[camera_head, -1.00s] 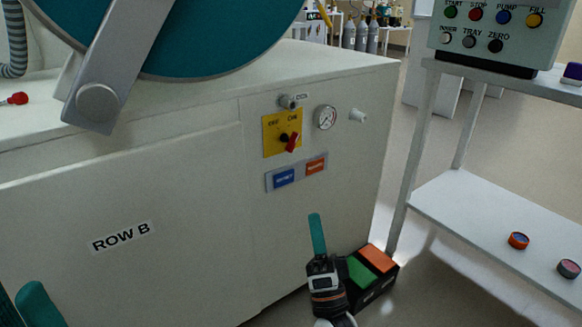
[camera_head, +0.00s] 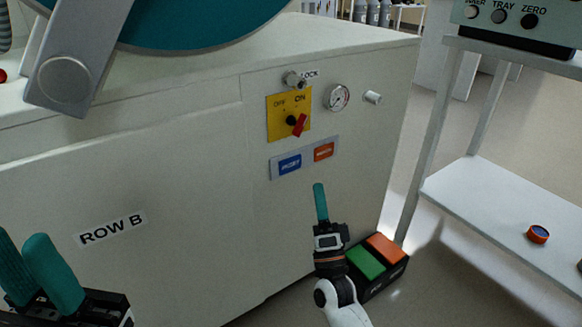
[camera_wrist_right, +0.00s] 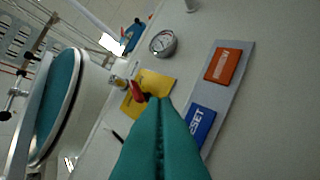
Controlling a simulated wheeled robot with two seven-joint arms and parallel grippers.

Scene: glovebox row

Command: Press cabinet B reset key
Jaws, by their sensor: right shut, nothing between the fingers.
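The blue reset key (camera_head: 289,164) sits on a grey strip on the front of the ROW B cabinet (camera_head: 180,180), left of an orange key (camera_head: 324,151). In the right wrist view the blue key (camera_wrist_right: 199,122) reads "SET", partly hidden by my fingers, and the orange key (camera_wrist_right: 226,65) is above it. My right gripper (camera_head: 319,188) is shut and empty, its teal fingertips below the two keys in the head view. In the wrist view the fingertips (camera_wrist_right: 157,102) are left of the blue key; no contact shows. My left gripper (camera_head: 28,245) is open at the lower left.
Above the keys are a yellow plate with a red switch (camera_head: 299,125), a lock (camera_head: 295,81), a gauge (camera_head: 337,97) and a small knob (camera_head: 373,97). A box with green and orange pads (camera_head: 366,262) is on the floor. A white shelf (camera_head: 490,210) stands right.

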